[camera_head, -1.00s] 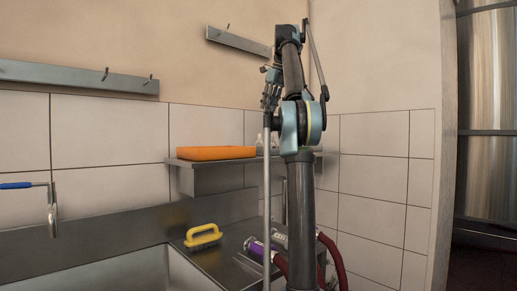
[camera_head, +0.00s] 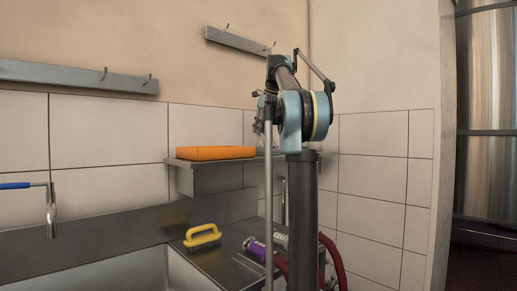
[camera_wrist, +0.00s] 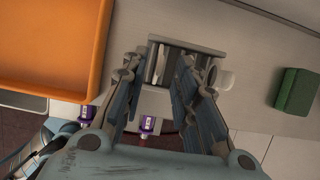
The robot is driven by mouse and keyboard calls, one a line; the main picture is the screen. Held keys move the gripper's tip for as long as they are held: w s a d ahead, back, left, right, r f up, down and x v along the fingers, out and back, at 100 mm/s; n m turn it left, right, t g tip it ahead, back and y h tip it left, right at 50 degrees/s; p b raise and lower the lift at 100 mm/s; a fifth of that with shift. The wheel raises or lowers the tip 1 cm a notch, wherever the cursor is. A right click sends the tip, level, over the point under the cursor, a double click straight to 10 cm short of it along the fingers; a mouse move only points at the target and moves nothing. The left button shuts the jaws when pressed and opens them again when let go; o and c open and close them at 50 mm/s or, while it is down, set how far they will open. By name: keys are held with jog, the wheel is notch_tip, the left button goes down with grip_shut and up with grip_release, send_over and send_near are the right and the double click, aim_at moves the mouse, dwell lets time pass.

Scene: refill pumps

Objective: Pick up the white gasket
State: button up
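My gripper (camera_wrist: 158,72) is open in the wrist view, its two fingers spread with nothing seen gripped between them. A small white rounded piece (camera_wrist: 225,80), possibly the white gasket, lies just right of the right finger. It is partly hidden by that finger, and I cannot tell whether they touch. In the head view my gripper (camera_head: 261,113) is partly hidden behind my arm, above the wall shelf (camera_head: 208,164). No gasket can be made out there.
An orange tray (camera_head: 216,153) sits on the shelf; it fills the upper left of the wrist view. A green block (camera_wrist: 296,91) lies right of the gripper. Below are a yellow-handled brush (camera_head: 202,237), a purple-banded hose fitting (camera_head: 256,248) and a sink (camera_head: 120,275).

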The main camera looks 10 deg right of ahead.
aim_at(259, 140)
jog(key=shift+x, duration=2.7)
jog(key=shift+s, duration=0.1)
jog(key=shift+d, duration=0.1)
jog(key=shift+c, duration=0.4)
grip_shut()
